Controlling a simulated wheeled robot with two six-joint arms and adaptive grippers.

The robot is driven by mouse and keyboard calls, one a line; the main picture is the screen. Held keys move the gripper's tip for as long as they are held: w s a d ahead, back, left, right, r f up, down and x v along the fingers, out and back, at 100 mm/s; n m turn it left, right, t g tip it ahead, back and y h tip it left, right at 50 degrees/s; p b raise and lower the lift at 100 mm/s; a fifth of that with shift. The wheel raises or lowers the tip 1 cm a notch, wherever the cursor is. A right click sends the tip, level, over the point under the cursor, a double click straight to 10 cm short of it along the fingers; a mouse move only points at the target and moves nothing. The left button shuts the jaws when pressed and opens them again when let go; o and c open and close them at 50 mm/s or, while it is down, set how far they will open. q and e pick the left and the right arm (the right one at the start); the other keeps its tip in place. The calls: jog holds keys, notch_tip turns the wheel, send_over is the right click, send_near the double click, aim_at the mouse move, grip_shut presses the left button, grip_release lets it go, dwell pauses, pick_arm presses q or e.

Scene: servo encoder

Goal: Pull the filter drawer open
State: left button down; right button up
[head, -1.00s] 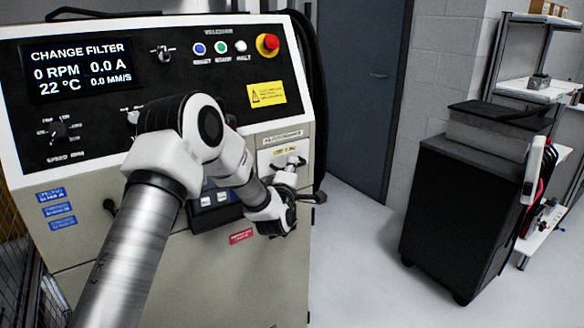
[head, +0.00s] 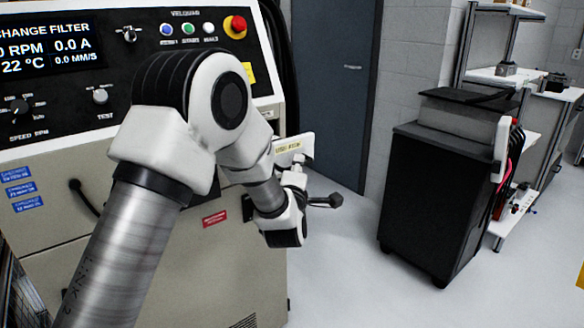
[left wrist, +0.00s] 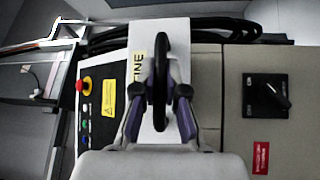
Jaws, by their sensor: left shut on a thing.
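The filter drawer shows a pale front (head: 290,148) with a yellow label in the head view, standing out from the machine and past its right edge. In the left wrist view the drawer front (left wrist: 146,40) is a light panel with a black bar handle (left wrist: 160,62) across its middle. My left gripper (left wrist: 160,98) is shut on this handle, one finger on each side. In the head view my left gripper (head: 300,170) is at the drawer front, partly hidden by my own wrist. My right gripper is not in view.
The beige machine (head: 140,255) has a display (head: 45,45), coloured buttons and a red stop knob (head: 236,27). A black rotary switch (left wrist: 268,95) sits beside the drawer. A black cabinet (head: 430,200) stands at the right. Clear floor (head: 340,260) lies between.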

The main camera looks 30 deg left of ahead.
pick_arm(q)
jog(key=shift+s+d+f, duration=0.1)
jog(key=shift+s+d, duration=0.05)
jog(key=shift+d, duration=0.1)
jog(key=c, duration=1.2)
grip_release()
jog(key=shift+a, duration=0.1)
jog(key=v, duration=1.2)
